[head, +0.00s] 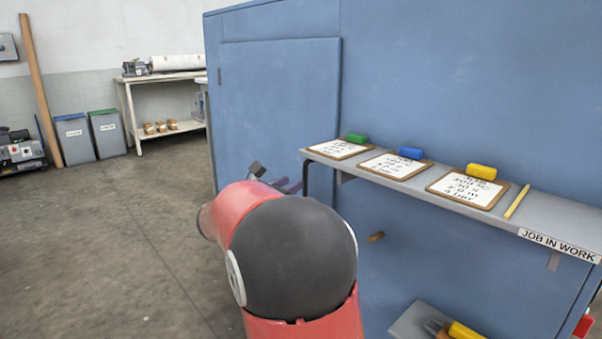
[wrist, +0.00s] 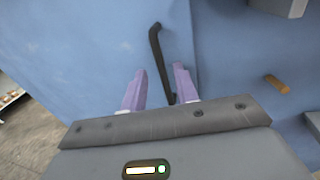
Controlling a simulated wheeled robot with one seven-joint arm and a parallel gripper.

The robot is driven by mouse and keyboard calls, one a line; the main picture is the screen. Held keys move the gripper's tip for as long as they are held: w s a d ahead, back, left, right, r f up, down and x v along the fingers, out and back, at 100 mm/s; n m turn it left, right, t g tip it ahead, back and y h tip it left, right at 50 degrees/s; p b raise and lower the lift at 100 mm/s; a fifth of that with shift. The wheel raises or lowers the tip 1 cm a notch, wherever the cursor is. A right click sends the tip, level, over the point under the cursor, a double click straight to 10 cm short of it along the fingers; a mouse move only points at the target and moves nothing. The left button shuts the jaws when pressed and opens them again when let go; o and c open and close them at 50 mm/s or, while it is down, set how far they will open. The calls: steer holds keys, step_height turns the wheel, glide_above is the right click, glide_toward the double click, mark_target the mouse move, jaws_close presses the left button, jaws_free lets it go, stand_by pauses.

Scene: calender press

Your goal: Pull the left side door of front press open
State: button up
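The blue side door (head: 285,105) is a flat panel on the blue press (head: 450,80), and it looks shut. In the wrist view, the same blue panel (wrist: 75,45) carries a dark bar handle (wrist: 158,50), bent at its top end. My gripper (wrist: 158,72) is open, its two purple fingers on either side of the handle's lower part. I see gaps between the handle and the fingers. In the head view, my arm mostly hides my gripper (head: 287,186) and hides the handle.
A grey shelf (head: 530,205) with clipboards and coloured blocks juts out right of the door. A wooden peg (head: 375,237) sticks out below it, with a lower ledge (head: 412,320) beneath. Open floor (head: 120,250) lies to the left; bins and a bench stand far back.

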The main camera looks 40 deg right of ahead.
mark_target(304, 175)
steer(key=x, duration=0.7)
steer(key=shift+w+d+r+p, duration=0.1)
steer(key=shift+w+d+p, duration=0.15)
steer(key=shift+d+p, duration=0.15)
jaws_close()
